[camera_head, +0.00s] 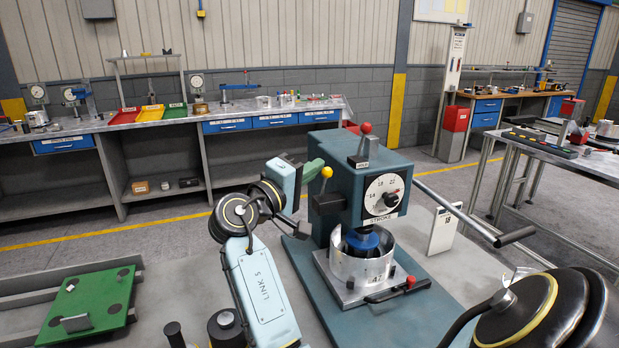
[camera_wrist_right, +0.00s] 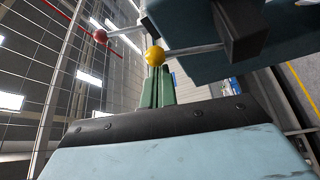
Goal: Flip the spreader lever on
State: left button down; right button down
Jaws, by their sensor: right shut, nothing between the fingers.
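The blue-green press (camera_head: 375,170) stands on its base plate. A lever with a yellow ball knob (camera_head: 326,172) sticks out from a black block (camera_head: 327,204) at its left side. In the right wrist view the yellow knob (camera_wrist_right: 155,56) sits on a metal rod, at the fingertips. Another lever with a red ball knob (camera_head: 366,128) stands up on top. I cannot read which is the spreader lever. My right gripper (camera_head: 317,166) has green fingers, shut and empty, beside the yellow knob. Whether they touch is unclear. My left gripper is out of view.
A metal pot (camera_head: 343,266) with a blue part sits under the press head, with a red-knobbed handle (camera_head: 410,281) in front. A long black-gripped bar (camera_head: 515,236) juts out right. A green board (camera_head: 85,303) lies at left. Workbenches (camera_head: 220,124) stand behind.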

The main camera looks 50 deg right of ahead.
jog(key=shift+s+a, duration=0.15)
dwell(0.3)
jog(key=w+a+b, duration=0.1)
jog(key=w+a, duration=0.2)
jog(key=a, duration=0.5)
jog(key=shift+w+a+f+b, duration=0.15)
jog(key=shift+w+a+b, duration=0.15)
jog(key=shift+w+a, duration=0.05)
dwell(0.6)
